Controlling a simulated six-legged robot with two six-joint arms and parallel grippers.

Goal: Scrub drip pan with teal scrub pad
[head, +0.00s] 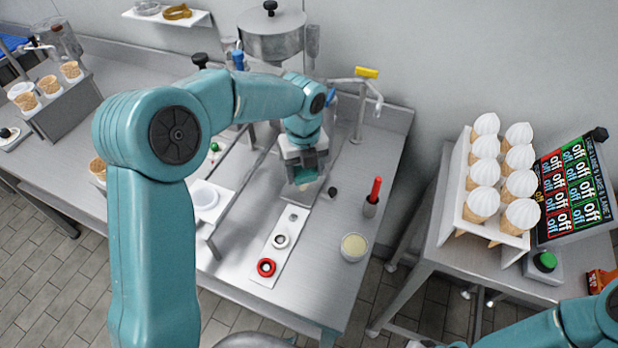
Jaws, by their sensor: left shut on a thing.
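My left gripper (304,174) is over the steel table, below the dispenser, pointing down. It is shut on the teal scrub pad (304,186), of which only a small part shows between and below the fingers. A grey metal surface that looks like the drip pan (298,198) lies directly under the gripper. The gripper and wrist cover much of it, and I cannot tell whether the pad touches it. My right arm enters at the lower right corner, and its gripper fingers are not in view.
A white strip (262,268) with several ring parts lies in front of the pan. A red-handled tool in a holder (371,203) and a cream-filled cup (354,246) stand to the right. A rack of white-topped cones (463,215) stands on a separate right table, across a gap.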

